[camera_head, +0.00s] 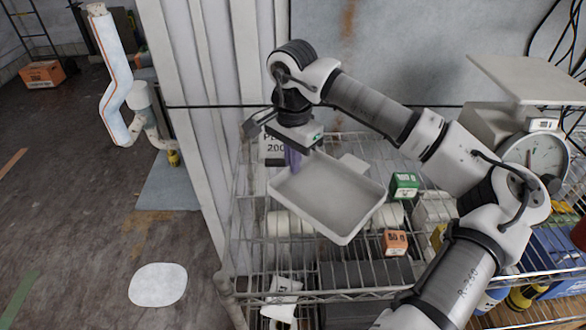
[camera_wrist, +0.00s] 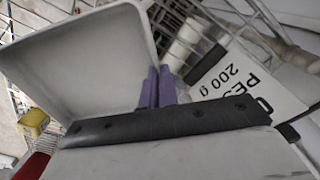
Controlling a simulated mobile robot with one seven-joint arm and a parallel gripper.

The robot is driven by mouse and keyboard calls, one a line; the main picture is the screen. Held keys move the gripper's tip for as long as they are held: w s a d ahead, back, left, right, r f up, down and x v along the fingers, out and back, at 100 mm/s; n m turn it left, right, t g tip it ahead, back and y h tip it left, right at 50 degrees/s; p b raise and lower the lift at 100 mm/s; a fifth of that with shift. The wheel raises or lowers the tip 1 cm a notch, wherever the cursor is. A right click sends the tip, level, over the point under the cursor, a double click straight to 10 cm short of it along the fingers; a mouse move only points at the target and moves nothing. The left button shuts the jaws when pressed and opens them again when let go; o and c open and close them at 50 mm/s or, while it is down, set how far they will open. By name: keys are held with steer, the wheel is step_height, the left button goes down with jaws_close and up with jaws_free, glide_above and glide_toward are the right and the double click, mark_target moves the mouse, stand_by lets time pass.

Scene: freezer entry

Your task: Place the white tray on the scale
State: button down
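The white tray (camera_head: 328,196) is a shallow rectangular dish with a raised rim, above the wire shelf in the head view and somewhat tilted. It fills the upper left of the wrist view (camera_wrist: 85,60). My gripper (camera_head: 292,158) is at the tray's upper left end, its purple fingers close together on the rim. In the wrist view the fingers (camera_wrist: 157,88) are side by side at the tray's edge; the exact contact is partly hidden. The scale (camera_head: 537,153) stands at the right, with a round dial and a flat, empty platform (camera_head: 530,78) on top.
A wire shelf (camera_head: 262,262) holds a green box (camera_head: 404,186), an orange box (camera_head: 396,242) and white rolls below the tray. A "200 g" label (camera_wrist: 245,80) is behind my gripper. My arm spans between tray and scale. A wall panel stands behind; open floor lies left.

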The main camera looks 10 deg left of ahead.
steer(key=shift+f+p, duration=0.3)
steer(key=shift+f, duration=1.45)
steer(key=shift+f, duration=0.2)
steer(key=c, duration=1.7)
jaws_free()
